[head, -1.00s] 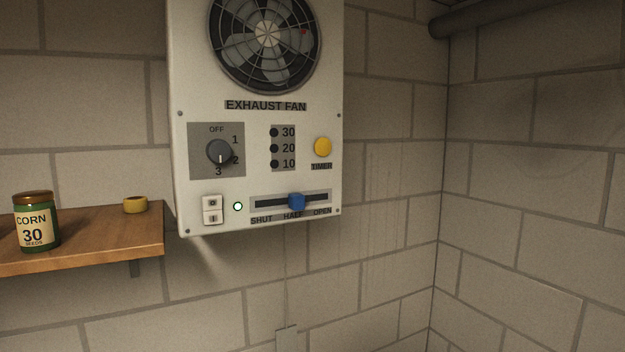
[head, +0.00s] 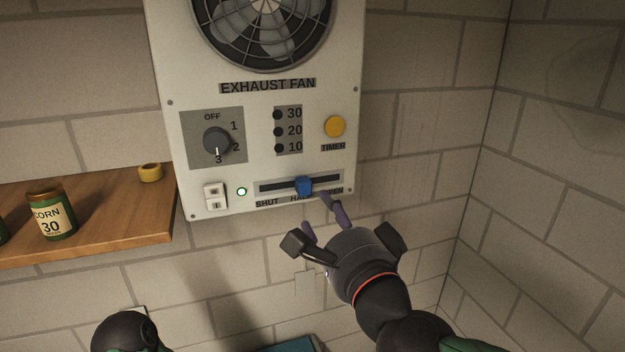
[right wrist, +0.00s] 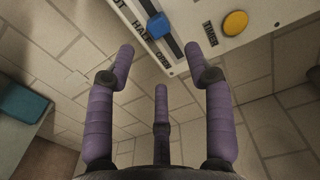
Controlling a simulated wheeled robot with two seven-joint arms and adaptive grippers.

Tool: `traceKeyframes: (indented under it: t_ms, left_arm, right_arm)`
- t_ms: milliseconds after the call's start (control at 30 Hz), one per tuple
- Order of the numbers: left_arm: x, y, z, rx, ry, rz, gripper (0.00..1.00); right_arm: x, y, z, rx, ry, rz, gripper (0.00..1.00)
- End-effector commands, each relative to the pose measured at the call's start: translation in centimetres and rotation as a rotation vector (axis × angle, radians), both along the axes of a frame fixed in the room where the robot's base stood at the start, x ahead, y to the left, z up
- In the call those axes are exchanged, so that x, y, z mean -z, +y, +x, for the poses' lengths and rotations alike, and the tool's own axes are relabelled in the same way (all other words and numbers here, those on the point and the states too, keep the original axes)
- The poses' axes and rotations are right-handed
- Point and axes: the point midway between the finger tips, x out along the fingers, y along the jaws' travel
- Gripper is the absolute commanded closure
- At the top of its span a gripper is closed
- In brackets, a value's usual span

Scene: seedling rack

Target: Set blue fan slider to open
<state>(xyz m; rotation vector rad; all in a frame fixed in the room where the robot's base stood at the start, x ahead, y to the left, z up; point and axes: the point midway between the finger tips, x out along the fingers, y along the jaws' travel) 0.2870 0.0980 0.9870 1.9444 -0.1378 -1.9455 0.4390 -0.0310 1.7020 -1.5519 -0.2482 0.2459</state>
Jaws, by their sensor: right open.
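The blue fan slider (head: 304,186) sits near the middle of its dark horizontal track on the white exhaust fan panel (head: 180,120), above the HALF label. OPEN is at the track's right end and SHUT at its left. My right gripper (head: 317,211) is open and empty just below the slider, its purple fingers pointing up at the panel and partly covering the labels. In the right wrist view the slider (right wrist: 158,25) shows beyond the open fingertips (right wrist: 160,50), between them and apart from them. My left gripper is out of view.
A dial (head: 217,141), white rocker switch (head: 215,195), lit green lamp (head: 241,191) and yellow timer button (head: 335,126) are on the panel. A wooden shelf (head: 120,225) with a corn jar (head: 51,212) and a yellow ring (head: 150,172) stands left. The wall right of the panel is clear.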

Motion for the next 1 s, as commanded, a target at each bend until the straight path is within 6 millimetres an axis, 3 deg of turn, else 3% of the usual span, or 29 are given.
traceKeyframes:
  t_ms: [600, 1000]
  left_arm:
    - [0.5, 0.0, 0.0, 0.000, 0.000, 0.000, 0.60]
    - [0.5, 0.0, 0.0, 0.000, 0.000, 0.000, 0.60]
  right_arm:
    - [0.2, 2.8, 8.8, 0.001, 0.001, -0.003, 0.47]
    - [0.2, 3.2, 10.0, 0.000, 0.001, -0.003, 0.47]
